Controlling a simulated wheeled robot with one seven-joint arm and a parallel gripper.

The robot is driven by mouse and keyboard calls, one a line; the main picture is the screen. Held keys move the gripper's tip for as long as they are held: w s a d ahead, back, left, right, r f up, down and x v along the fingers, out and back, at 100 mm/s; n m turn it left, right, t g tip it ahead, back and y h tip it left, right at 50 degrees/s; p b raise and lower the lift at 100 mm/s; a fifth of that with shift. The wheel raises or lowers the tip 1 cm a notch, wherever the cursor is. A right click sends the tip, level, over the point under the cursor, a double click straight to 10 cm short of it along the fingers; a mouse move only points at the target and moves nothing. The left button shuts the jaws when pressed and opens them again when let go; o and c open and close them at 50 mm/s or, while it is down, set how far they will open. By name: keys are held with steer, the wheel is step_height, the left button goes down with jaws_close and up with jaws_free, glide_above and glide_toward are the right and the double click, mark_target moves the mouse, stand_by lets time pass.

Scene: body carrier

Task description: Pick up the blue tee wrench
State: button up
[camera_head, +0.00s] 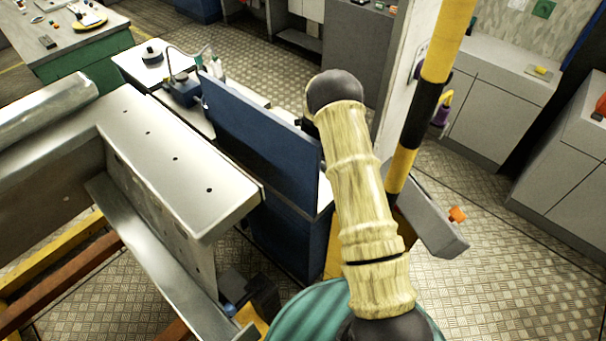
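I cannot make out the blue tee wrench in the head view. My own arm rises from the bottom right to a dark joint near the middle, and its far end is hidden behind that joint. My gripper does not show. A small blue-and-black item (236,305) sits low beside the steel beam, too unclear to name.
A large steel beam (175,165) on a yellow frame fills the left. A dark blue panel (262,135) stands behind it by a bench with a blue container (183,92). A yellow-and-black post (433,90) rises right of my arm. Patterned floor (505,270) is open at right.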

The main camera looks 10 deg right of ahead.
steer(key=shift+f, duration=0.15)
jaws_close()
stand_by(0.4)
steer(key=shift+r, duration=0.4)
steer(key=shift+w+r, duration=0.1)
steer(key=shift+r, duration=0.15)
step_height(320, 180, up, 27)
steer(key=b, duration=0.6)
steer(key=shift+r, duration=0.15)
